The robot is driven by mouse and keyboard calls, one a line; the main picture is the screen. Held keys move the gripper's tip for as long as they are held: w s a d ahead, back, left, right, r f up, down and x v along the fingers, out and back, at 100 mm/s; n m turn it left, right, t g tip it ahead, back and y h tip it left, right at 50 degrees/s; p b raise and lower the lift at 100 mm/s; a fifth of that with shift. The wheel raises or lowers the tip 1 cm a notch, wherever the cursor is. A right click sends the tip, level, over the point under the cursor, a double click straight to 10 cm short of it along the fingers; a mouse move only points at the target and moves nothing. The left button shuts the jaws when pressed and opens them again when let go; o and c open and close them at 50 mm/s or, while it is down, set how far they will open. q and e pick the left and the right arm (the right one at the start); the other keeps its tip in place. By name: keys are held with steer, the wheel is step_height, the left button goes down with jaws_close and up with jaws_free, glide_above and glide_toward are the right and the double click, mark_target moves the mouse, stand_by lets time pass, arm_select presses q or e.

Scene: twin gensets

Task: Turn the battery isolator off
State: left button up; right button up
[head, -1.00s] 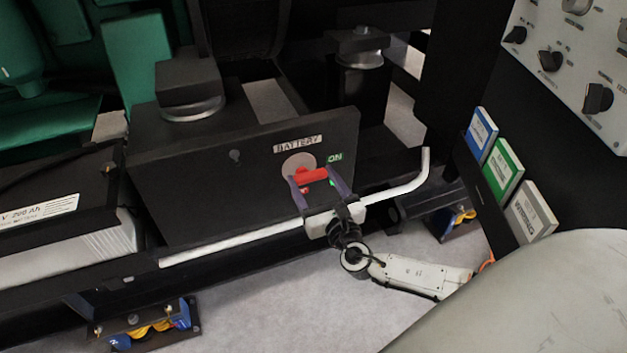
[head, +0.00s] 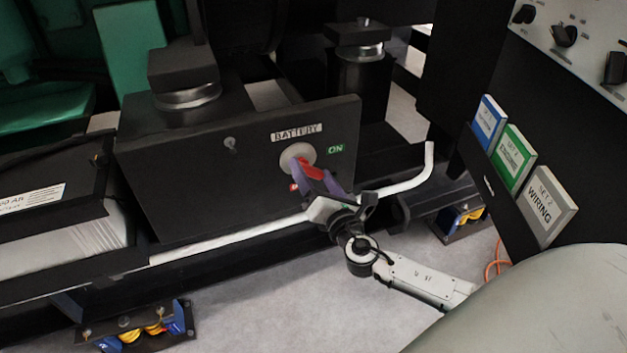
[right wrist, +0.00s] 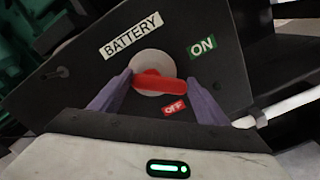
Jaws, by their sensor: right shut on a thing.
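The battery isolator's red handle (head: 309,169) sits on a pale round disc (head: 291,154) on a dark upright panel (head: 200,185). The panel carries a BATTERY label (head: 297,133), a green ON label (head: 336,149) and a red OFF label (head: 294,187), partly hidden in the head view. The handle slants down to the right, between ON and OFF. My right gripper (head: 317,180) is shut on the handle, its purple fingers on either side. The right wrist view also shows the handle (right wrist: 160,83) between the fingers and the OFF label (right wrist: 174,107) clear. My left gripper is not in view.
A white bent rail (head: 225,243) runs below the panel, behind my right gripper. A battery (head: 60,240) stands at the left. Blue, green and grey binders (head: 543,205) stand in a dark holder at the right, below a control panel (head: 585,45).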

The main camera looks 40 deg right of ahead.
steer(key=m+b, duration=0.1)
steer(key=f+m, duration=0.1)
steer(key=m, duration=0.1)
steer(key=shift+a+b, duration=0.1)
steer(key=shift+b, duration=0.3)
steer(key=shift+m+b, duration=0.5)
steer(key=shift+m, duration=0.4)
steer(key=shift+a+m, duration=0.1)
steer(key=shift+m, duration=0.3)
steer(key=shift+a+f+m+b, duration=0.1)
steer(key=shift+m+b, duration=0.6)
steer(key=shift+m, duration=0.5)
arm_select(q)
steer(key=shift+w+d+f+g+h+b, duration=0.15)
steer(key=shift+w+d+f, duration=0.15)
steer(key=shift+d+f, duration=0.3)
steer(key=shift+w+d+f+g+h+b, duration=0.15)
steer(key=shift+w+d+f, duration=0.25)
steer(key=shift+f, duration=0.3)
arm_select(e)
steer(key=shift+a+m, duration=0.15)
steer(key=shift+m, duration=1.05)
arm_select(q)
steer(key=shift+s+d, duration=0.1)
arm_select(e)
steer(key=o, duration=1)
steer(key=shift+o, duration=0.2)
steer(key=shift+w, duration=0.1)
